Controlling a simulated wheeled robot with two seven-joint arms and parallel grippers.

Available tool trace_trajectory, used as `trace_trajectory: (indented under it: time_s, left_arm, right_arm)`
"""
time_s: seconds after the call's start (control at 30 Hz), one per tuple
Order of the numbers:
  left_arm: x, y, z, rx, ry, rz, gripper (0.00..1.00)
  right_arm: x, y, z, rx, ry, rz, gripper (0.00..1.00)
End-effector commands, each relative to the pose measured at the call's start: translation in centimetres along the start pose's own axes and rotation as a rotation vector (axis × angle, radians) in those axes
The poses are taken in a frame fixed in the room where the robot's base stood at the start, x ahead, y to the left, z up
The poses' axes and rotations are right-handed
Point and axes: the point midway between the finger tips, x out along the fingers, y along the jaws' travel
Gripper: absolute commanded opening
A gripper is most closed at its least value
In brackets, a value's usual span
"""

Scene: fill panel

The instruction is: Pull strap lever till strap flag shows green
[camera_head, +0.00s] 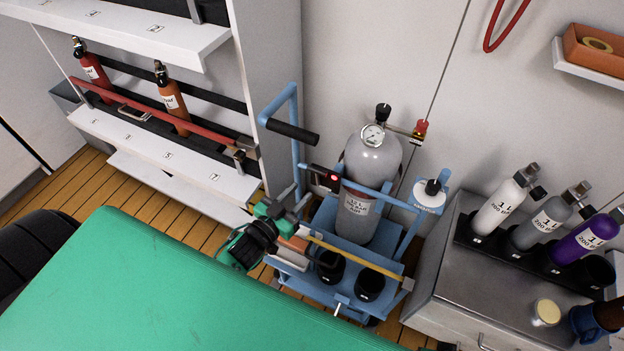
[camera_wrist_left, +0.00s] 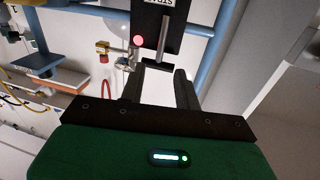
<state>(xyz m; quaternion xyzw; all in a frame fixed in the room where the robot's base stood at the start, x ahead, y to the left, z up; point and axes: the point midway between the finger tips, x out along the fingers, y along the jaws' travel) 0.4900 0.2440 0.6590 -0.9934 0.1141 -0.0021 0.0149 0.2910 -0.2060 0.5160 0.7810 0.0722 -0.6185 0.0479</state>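A black strap box with a red light (camera_head: 333,180) is fixed on the blue trolley, beside the grey cylinder (camera_head: 370,165). The left wrist view shows the box (camera_wrist_left: 160,22) with its red flag light (camera_wrist_left: 138,40). A metal rod with a dark crossbar, the strap lever (camera_wrist_left: 155,66), hangs from the box. My left gripper (camera_head: 296,200) is at the trolley's left side, close to the box. In the wrist view its two fingers (camera_wrist_left: 165,75) are apart, with the lever's crossbar at their tips. Contact with the crossbar cannot be told. My right gripper is out of view.
The blue trolley (camera_head: 408,240) has a handle at its left and two black cups in front. A green surface (camera_head: 150,290) fills the near left. A metal cabinet (camera_head: 445,285) with several small cylinders stands right. A shelf with red and orange bottles is at left.

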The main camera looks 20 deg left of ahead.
Motion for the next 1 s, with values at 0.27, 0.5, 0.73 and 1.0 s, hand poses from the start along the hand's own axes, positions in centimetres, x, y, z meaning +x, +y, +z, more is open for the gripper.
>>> trace_trajectory:
  time_s: [0.27, 0.5, 0.73, 1.0]
  left_arm:
    - [4.5, 0.0, 0.0, 0.000, 0.001, -0.001, 0.33]
    - [6.2, 0.0, 0.0, 0.000, 0.000, 0.000, 0.33]
    - [6.5, 0.0, 0.0, 0.000, -0.001, 0.000, 0.33]
    - [6.4, 0.0, 0.0, 0.000, -0.001, 0.000, 0.00]
  right_arm:
    - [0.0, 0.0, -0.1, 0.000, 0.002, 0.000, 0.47]
    - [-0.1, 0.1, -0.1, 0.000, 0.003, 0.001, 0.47]
    - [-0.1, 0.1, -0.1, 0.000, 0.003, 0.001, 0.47]
    - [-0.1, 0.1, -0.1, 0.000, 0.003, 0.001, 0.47]
